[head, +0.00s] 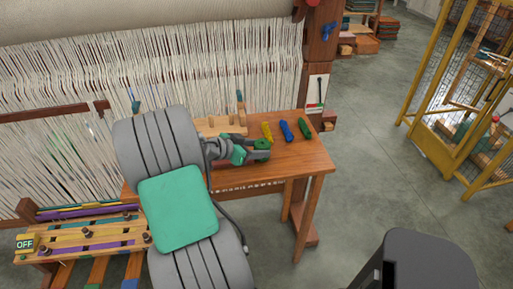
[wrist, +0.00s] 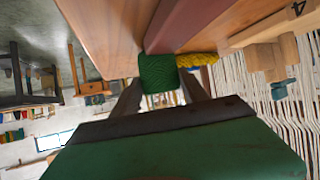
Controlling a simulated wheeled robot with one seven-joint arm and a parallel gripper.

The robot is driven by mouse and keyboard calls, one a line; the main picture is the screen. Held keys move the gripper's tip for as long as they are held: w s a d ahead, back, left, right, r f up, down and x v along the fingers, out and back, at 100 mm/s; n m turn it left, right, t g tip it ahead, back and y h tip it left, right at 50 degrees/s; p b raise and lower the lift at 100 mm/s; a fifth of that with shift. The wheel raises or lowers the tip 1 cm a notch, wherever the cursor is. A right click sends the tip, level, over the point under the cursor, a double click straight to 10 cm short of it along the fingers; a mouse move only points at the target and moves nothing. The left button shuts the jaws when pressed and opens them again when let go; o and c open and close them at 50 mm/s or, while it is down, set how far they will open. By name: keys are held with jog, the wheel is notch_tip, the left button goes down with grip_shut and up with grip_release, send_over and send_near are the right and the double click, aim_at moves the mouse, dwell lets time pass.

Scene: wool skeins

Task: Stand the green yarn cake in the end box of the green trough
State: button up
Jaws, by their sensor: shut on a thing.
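My gripper (head: 259,154) is at the right end of the arm, low over the wooden table. In the wrist view its two fingers (wrist: 160,94) are shut on the green yarn cake (wrist: 158,70), a ribbed dark green piece. The cake also shows in the head view (head: 262,144) as a small dark green shape at the gripper. On the table behind it lie narrow yellow (head: 267,131), blue (head: 286,130) and green (head: 305,128) pieces. I cannot tell whether the green one is the green trough. No end box is clearly visible.
A wooden block rack (head: 222,125) stands left of the coloured pieces, by the loom threads (head: 200,70). A ribbed yellow piece (wrist: 197,60) is close beside the cake. The table's (head: 312,157) right part is bare. A loom post (head: 320,70) rises behind it.

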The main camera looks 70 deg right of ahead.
jog(key=shift+f, duration=0.4)
jog(key=o, duration=0.9)
jog(key=shift+b, duration=0.35)
jog(key=o, duration=0.5)
jog(key=shift+c, duration=0.2)
jog(key=shift+r, duration=0.1)
